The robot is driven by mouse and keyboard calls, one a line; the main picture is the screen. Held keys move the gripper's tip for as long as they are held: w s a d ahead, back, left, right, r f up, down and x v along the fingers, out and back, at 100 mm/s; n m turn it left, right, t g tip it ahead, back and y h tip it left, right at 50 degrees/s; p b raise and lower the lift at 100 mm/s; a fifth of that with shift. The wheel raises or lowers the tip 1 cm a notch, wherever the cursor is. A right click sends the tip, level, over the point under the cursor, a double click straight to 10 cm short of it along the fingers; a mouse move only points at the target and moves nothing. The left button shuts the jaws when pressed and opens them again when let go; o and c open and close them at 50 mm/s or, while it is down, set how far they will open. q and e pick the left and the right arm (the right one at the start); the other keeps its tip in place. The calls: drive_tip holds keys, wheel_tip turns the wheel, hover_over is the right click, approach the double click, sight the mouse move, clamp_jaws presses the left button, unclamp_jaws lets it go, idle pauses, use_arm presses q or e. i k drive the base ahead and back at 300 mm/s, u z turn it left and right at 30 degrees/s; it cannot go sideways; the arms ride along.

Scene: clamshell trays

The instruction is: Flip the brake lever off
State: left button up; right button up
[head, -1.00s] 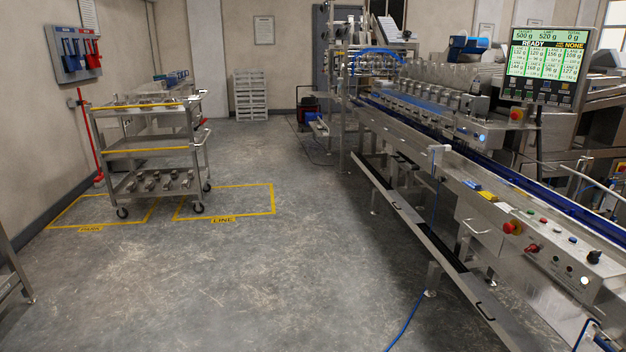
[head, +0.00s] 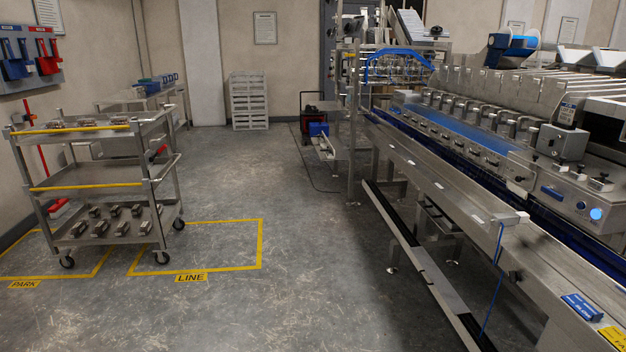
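A steel three-shelf cart (head: 100,192) stands at the left in the head view. It straddles the floor boxes marked PARK and LINE, with castors over both. Yellow bars run along its top and middle shelves. Small metal pieces lie on the top and bottom shelves; the middle one looks empty. A small red part (head: 160,151) shows at the cart's right end. I cannot tell whether it is the brake lever or which way it is set. Neither of my grippers is in view.
Yellow-outlined LINE box (head: 262,245) and bare grey floor lie in front. A long steel conveyor machine (head: 470,200) fills the right side, with a low rail and a hanging blue cord (head: 492,285). A white crate stack (head: 248,102) stands at the back. Tool board (head: 25,62) hangs at left.

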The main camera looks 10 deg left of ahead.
sight(158, 153)
drive_tip(key=i, duration=3.45)
drive_tip(key=u, duration=2)
